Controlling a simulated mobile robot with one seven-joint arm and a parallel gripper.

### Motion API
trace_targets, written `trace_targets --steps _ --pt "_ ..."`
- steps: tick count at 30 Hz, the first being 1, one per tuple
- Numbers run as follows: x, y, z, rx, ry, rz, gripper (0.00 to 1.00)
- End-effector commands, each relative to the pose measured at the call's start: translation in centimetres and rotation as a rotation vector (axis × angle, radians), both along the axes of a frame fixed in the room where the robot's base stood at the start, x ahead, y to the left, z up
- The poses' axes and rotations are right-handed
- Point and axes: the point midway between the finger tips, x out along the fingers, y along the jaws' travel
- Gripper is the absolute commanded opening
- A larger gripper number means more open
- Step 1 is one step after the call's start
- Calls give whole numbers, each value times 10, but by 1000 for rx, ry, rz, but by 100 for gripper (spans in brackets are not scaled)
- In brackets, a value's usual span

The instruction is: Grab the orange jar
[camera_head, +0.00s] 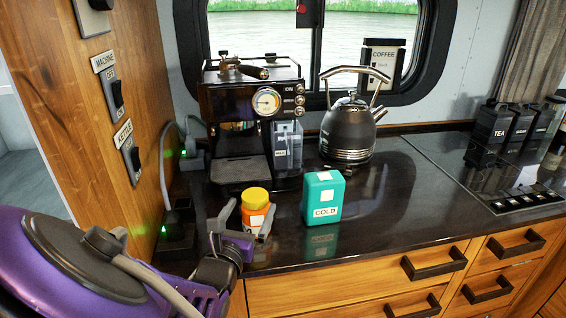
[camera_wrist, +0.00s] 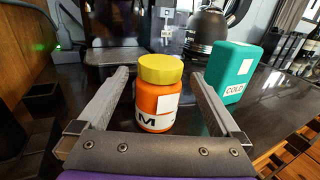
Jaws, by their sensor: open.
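The orange jar (camera_head: 256,211) with a yellow lid stands upright on the dark counter, in front of the coffee machine. In the wrist view the jar (camera_wrist: 155,103) shows a white label with a black letter M low on its front. My gripper (camera_head: 246,222) is open at the counter's left front. In the wrist view its two grey fingers (camera_wrist: 162,84) reach forward on either side of the jar, with a gap showing on each side. The jar is between the fingers and not gripped.
A teal box labelled COLD (camera_head: 323,198) stands just right of the jar, close outside my right finger. Behind are a black coffee machine (camera_head: 250,115) and a dark kettle (camera_head: 348,128). Wall switches and plugged cables (camera_head: 176,200) are at left. A hob (camera_head: 480,170) lies at right.

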Motion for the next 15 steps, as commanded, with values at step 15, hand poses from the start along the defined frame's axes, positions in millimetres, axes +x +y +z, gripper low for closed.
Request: trace_targets --steps 15 --pt "57 -9 7 1 -2 -2 100"
